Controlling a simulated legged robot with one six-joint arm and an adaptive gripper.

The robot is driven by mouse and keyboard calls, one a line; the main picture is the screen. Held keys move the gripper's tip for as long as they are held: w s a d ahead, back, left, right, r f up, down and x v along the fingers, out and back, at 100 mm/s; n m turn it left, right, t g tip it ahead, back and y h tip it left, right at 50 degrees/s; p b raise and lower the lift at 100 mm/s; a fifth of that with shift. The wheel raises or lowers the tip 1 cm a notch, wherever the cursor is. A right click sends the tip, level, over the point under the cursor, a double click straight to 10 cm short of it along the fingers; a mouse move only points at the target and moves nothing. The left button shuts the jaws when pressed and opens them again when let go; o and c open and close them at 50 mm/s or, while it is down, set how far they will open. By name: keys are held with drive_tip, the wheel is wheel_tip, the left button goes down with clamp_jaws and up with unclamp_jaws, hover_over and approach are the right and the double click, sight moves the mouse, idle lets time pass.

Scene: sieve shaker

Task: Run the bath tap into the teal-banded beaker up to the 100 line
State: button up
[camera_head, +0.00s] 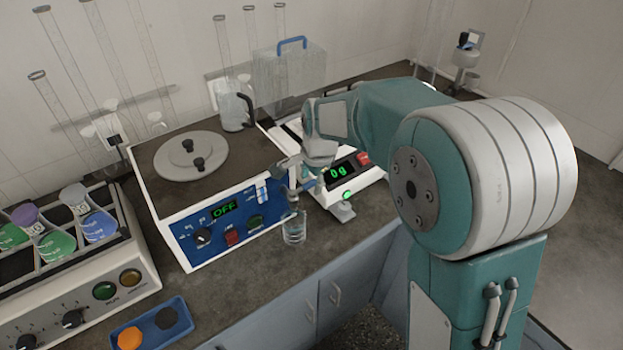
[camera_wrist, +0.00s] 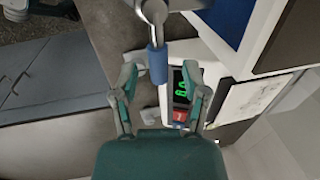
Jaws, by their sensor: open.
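The water bath (camera_head: 205,185) has a white case, a blue front panel and a green OFF display. Its metal tap (camera_head: 291,186) is at the panel's right end, partly hidden by my gripper (camera_head: 312,193). A small clear beaker (camera_head: 294,228) is below the tap, in front of the bath. Its band, lines and water level are too small to read. In the wrist view my gripper (camera_wrist: 157,72) is open, with the tap's blue handle (camera_wrist: 157,64) between its fingertips. The grey tap body (camera_wrist: 156,12) is just beyond; the beaker cannot be made out there.
A balance (camera_head: 350,168) reading 0 g stands right of the bath, close under my gripper. A clear jug (camera_head: 233,112) and a blue-handled clear box (camera_head: 289,75) stand behind. A blue tray (camera_head: 150,326) lies at the front left.

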clamp_jaws()
drive_tip(key=shift+s+d+m+h, duration=0.15)
drive_tip(key=shift+s+m, duration=0.2)
drive_tip(key=shift+m, duration=0.5)
drive_tip(key=shift+s+d+m+h, duration=0.15)
drive_tip(key=shift+s+m, duration=0.2)
drive_tip(key=shift+m, duration=0.5)
unclamp_jaws()
